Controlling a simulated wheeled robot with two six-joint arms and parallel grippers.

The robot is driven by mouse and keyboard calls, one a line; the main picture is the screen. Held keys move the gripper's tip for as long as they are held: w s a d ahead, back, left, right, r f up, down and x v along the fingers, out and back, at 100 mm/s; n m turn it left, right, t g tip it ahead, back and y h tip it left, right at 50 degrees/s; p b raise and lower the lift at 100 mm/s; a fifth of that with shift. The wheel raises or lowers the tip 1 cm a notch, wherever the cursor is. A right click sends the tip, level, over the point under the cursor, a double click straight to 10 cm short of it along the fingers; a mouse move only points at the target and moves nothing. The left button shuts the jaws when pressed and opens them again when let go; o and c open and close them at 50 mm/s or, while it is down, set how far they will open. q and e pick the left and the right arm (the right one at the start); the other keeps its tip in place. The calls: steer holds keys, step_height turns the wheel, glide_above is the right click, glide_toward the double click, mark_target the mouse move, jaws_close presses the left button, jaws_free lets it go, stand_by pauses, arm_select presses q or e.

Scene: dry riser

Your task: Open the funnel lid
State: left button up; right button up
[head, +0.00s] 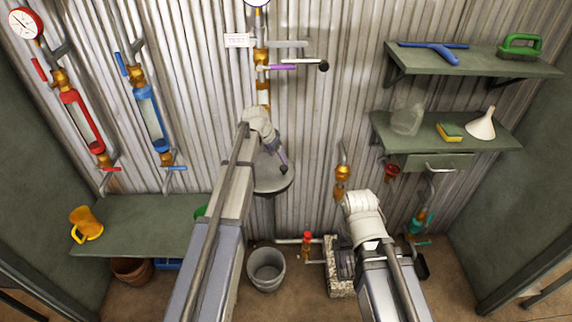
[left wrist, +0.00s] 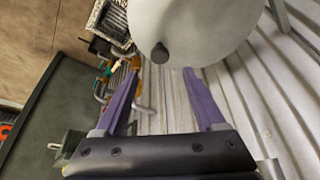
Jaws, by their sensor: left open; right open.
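The funnel lid (head: 270,182) is a round grey disc on top of a pipe against the corrugated wall, partly hidden by my left arm. It looks shut. In the left wrist view the pale lid (left wrist: 205,25) fills the top, with a dark round knob (left wrist: 160,53) near its edge. My left gripper (left wrist: 161,74) is open, its purple fingers apart, with the knob just beyond and between the fingertips. In the head view one purple finger of my left gripper (head: 282,158) shows above the lid. My right wrist is in view, but its fingers are hidden.
A grey bucket (head: 267,269) stands on the floor below. A valve handle (head: 305,63) juts from the pipe above. Shelves (head: 470,64) hang at the right, and a bench (head: 140,215) with a yellow jug (head: 86,222) stands at the left. A pump (head: 341,268) sits low beyond my right arm.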

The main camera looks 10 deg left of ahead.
mark_target(284, 167)
arm_select(q)
steer(key=b+x, duration=0.6)
steer(key=x, duration=0.1)
steer(key=shift+w+f+b, duration=0.1)
steer(key=shift+f+b, duration=0.25)
steer(key=shift+b, duration=0.05)
steer(key=shift+d, duration=0.1)
jaws_close()
stand_by(1.1)
